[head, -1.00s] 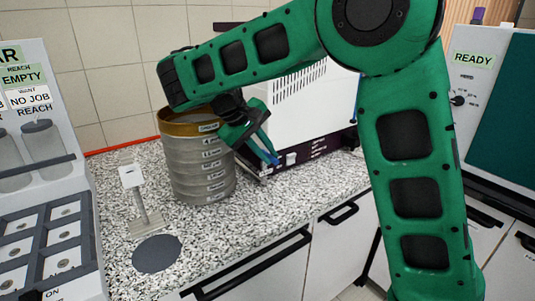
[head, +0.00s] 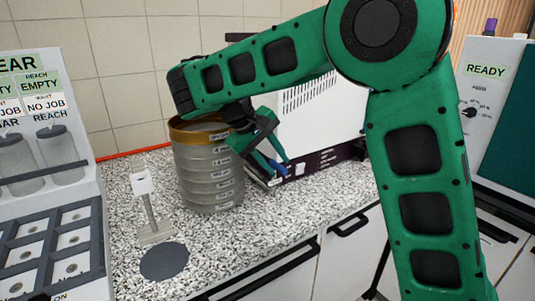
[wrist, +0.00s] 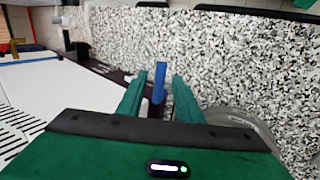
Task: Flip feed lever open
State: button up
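The feed lever looks to be the blue bar (wrist: 160,82) at the front of a white machine with a dark purple base. In the wrist view the bar stands upright between the two green fingers of my gripper (wrist: 158,98), with a gap on each side. The fingers are apart and do not visibly touch it. In the head view my gripper (head: 263,150) points down at the machine's front left corner, and the blue bar (head: 277,167) shows by its fingertips. The lever's base is hard to make out.
A stack of sieves (head: 208,175) with a brass top ring stands close left of my gripper. The white machine (head: 320,110) is behind and right. A small stand (head: 152,215) and a grey disc (head: 164,262) are on the speckled counter, whose front middle is clear.

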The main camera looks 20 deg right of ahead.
jog(key=v, duration=1)
dwell(0.4)
jog(key=shift+a+r, duration=0.1)
jog(key=shift+r, duration=0.05)
jog(key=s+d+f+m+g+y, duration=0.1)
jog(key=s+d+f+m+g, duration=0.1)
jog(key=d, duration=1.4)
jog(key=s+d+f+m+y, duration=0.2)
jog(key=s+d+f+m, duration=0.15)
jog(key=s+d, duration=0.65)
jog(key=s+f+m+y, duration=0.1)
jog(key=s+f, duration=0.3)
jog(key=s, duration=0.3)
jog(key=s+f+m+y, duration=0.1)
jog(key=s+f+m, duration=0.1)
jog(key=s, duration=0.4)
jog(key=s+d+f+m+y, duration=0.1)
jog(key=s+f, duration=0.4)
jog(key=s, duration=0.2)
jog(key=shift+s+f+y, duration=0.3)
jog(key=shift+f+y, duration=0.05)
jog(key=shift+y, duration=0.05)
jog(key=shift+d, duration=0.1)
